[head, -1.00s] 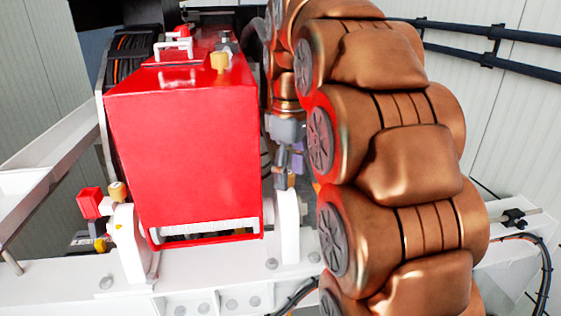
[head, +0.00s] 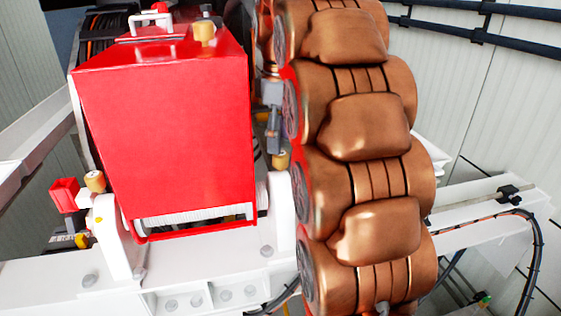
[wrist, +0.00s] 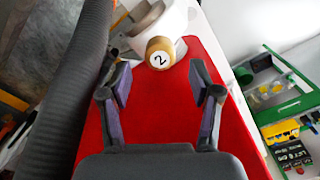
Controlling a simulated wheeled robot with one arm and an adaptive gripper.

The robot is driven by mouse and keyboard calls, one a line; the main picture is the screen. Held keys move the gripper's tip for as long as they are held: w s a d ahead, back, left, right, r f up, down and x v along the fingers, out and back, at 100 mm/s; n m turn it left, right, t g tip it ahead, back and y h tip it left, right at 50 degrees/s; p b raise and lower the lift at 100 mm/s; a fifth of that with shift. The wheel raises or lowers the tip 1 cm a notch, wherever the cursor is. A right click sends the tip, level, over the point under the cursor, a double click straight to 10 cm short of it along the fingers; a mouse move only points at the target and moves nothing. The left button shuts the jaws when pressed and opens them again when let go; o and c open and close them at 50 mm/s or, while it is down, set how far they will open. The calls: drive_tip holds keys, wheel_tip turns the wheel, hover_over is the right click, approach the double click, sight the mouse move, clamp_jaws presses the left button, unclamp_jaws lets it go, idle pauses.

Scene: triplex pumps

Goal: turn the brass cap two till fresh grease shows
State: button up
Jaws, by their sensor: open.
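In the wrist view, brass cap two (wrist: 160,53) has a white face marked "2" and sits against a white mount (wrist: 178,20). My gripper (wrist: 159,88) is open and empty. Its two fingers point toward the cap from either side, with the cap centred just past the fingertips and apart from them. In the head view, my gripper (head: 273,130) is partly hidden behind my copper-coloured arm. It is just above a brass cap (head: 281,160) on the white bracket right of the red housing; its number cannot be read there. No grease is visible.
The red housing (head: 165,140) stands close to the left of my gripper. Other brass caps sit on its top (head: 204,32) and at its left (head: 95,181). In the wrist view, a grey ribbed hose (wrist: 75,85) runs at left and a green rack (wrist: 285,110) stands at right.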

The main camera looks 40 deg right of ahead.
sight(281, 159)
wheel_tip(281, 159, down, 2)
drive_tip(key=shift+f+b, duration=0.15)
drive_tip(key=shift+b, duration=0.6)
drive_tip(key=shift+p, duration=0.45)
drive_tip(key=shift+f, duration=0.95)
drive_tip(key=c, duration=1.1)
